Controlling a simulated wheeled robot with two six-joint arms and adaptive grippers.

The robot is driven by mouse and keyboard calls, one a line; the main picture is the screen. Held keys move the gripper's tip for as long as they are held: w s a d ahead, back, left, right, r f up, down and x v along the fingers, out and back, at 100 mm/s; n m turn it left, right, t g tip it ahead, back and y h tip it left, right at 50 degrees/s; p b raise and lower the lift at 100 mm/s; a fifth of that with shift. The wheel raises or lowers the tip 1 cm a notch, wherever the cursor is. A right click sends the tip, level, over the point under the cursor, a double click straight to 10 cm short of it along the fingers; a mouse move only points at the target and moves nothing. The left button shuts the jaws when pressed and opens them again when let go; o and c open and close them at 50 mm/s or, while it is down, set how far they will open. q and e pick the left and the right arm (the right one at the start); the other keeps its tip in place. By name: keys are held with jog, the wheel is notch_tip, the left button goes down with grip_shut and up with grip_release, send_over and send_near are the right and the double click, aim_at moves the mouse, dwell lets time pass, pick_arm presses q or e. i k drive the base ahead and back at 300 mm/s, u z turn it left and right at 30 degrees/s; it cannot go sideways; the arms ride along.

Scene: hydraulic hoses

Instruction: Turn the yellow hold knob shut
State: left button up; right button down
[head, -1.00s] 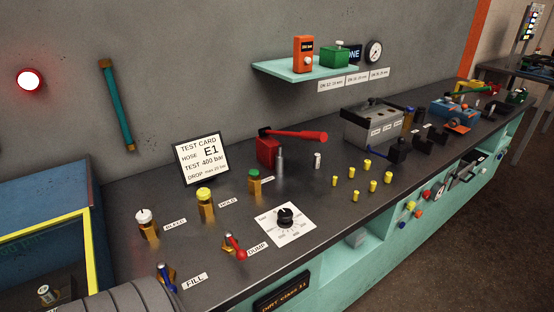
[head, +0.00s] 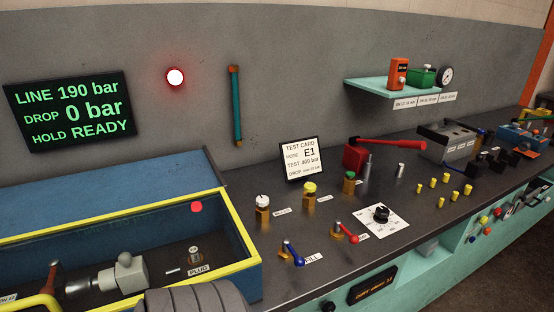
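The yellow hold knob (head: 310,188) sits upright on a brass valve body on the dark bench top, between the white bleed knob (head: 262,201) and a green knob (head: 350,176). I cannot tell from its round cap how far it is turned. The display (head: 70,108) on the wall reads LINE 190 bar, DROP 0 bar, HOLD READY. A test card (head: 301,160) behind the knobs reads hose E1, test 400 bar. Neither of my grippers is in view.
In front of the knobs are a blue fill lever (head: 294,254), a red dump lever (head: 346,233) and a black dial (head: 381,214). A blue box with a yellow rim (head: 110,218) stands left. A red lamp (head: 175,77) glows. A red-handled pump (head: 357,157) stands behind, right.

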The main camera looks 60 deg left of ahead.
aim_at(310, 187)
jog(key=u, duration=0.95)
